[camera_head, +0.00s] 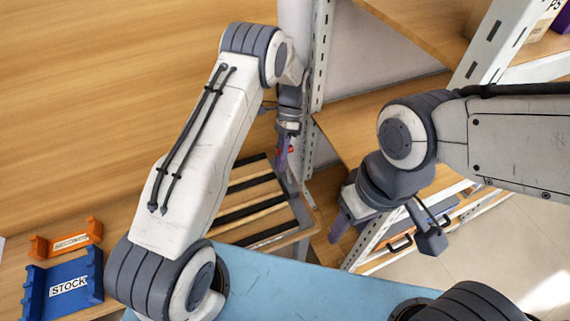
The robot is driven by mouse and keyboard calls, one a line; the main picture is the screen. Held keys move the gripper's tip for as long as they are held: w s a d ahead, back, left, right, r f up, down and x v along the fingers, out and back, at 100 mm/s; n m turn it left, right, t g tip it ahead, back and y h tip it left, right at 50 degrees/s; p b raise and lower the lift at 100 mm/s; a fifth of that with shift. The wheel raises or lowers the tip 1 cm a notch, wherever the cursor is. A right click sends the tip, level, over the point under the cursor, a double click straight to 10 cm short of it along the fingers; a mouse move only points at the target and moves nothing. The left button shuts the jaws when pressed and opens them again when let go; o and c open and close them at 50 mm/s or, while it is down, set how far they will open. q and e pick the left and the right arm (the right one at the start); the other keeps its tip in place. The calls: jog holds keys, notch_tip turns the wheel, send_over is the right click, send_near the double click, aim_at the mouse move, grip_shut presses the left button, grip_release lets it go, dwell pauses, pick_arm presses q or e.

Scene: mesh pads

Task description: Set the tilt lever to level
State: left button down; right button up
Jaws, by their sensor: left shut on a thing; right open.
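My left gripper (285,155) is at the upright post beside the slatted tray, pointing down and away from me. It is shut on a small part with a red bit (290,149), which looks like the tilt lever. Most of the lever is hidden by the gripper, so its angle cannot be read. The slatted tray (307,216), with dark and wood-coloured strips, lies below and to the left of the gripper. Whether it is level cannot be told. My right gripper (386,238) is open and empty, its fingers wide apart, in front of the shelving on the right.
A blue bin labelled STOCK (66,286) and an orange bin (68,242) sit at the lower left. A perforated metal post (318,60) stands behind my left gripper. Wooden shelves (372,120) are at the right. Pale floor (500,240) is clear at the lower right.

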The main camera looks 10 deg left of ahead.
aim_at(278, 151)
pick_arm(q)
jog(key=shift+w+a+f, duration=0.1)
jog(key=shift+w+a, duration=0.2)
jog(key=shift+w, duration=0.2)
dwell(0.9)
jog(key=c, duration=0.7)
grip_release()
jog(key=shift+f, duration=0.1)
jog(key=shift+b, duration=0.3)
jog(key=shift+r, duration=0.55)
notch_tip(278, 151, up, 3)
jog(key=shift+f+b, duration=0.1)
jog(key=shift+b, duration=0.8)
jog(key=s+d+r+b, duration=0.1)
jog(key=d+r, duration=0.1)
jog(key=d, duration=0.1)
jog(key=s+d+r, duration=0.1)
jog(key=d+r, duration=0.1)
jog(key=d, duration=0.2)
jog(key=s+d+r+b, duration=0.1)
jog(key=s+d+r, duration=0.1)
jog(key=d+r, duration=0.1)
jog(key=shift+d+r+b, duration=0.1)
jog(key=shift+d+b, duration=0.2)
jog(key=shift+d, duration=0.25)
